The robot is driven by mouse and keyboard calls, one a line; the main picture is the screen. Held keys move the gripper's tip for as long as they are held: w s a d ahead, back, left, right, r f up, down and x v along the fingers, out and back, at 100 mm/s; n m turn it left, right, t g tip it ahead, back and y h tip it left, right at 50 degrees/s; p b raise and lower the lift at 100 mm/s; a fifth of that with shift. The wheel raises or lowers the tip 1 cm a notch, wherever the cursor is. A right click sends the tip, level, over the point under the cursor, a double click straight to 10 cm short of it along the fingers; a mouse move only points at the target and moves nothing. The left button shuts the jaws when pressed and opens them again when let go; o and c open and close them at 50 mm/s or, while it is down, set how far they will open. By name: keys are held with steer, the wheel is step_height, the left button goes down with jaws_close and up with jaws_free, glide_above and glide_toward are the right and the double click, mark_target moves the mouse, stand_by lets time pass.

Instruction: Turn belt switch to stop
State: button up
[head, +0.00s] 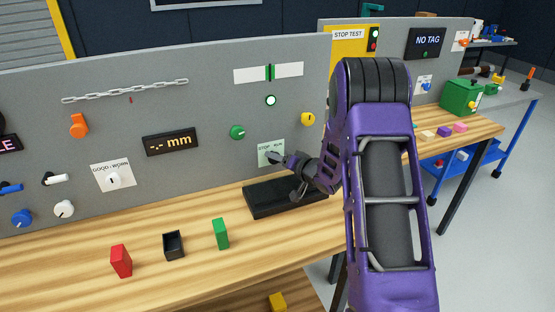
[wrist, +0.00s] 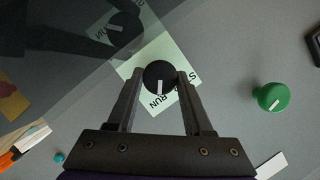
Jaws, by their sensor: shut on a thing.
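The belt switch is a black round knob (wrist: 159,75) with a white pointer mark, on a pale green label (wrist: 132,68) reading STOP and RUN. My gripper (wrist: 160,80) is shut on the knob, one finger on each side. In the wrist view the pointer is directed down the picture, close to the word RUN; the fingers partly cover the label. In the head view the label (head: 264,148) is on the grey panel, with STOP on the left and RUN on the right. My gripper (head: 276,160) reaches it from the right and hides the knob there.
A green knob (head: 237,132) is left of the label, and a yellow knob (head: 308,119) is to its upper right. A lit lamp (head: 270,100) is above. A black tray (head: 262,204) stands on the wooden bench just below.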

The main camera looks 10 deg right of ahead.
jaws_close()
steer(key=n+h+b, duration=0.2)
steer(key=n+b, duration=0.1)
steer(key=shift+a, duration=0.2)
steer(key=shift+a+n+h+b, duration=0.1)
steer(key=shift+n+h+b, duration=0.35)
steer(key=shift+n+h, duration=0.35)
steer(key=n+h, duration=0.1)
steer(key=n, duration=0.1)
steer(key=n+h, duration=0.1)
steer(key=shift+s+a+n+t, duration=0.1)
steer(key=shift+a+n+t, duration=0.1)
steer(key=shift+n+t, duration=0.2)
steer(key=shift+n+t+h, duration=0.3)
steer(key=shift+n+h, duration=0.6)
steer(key=shift+n, duration=0.2)
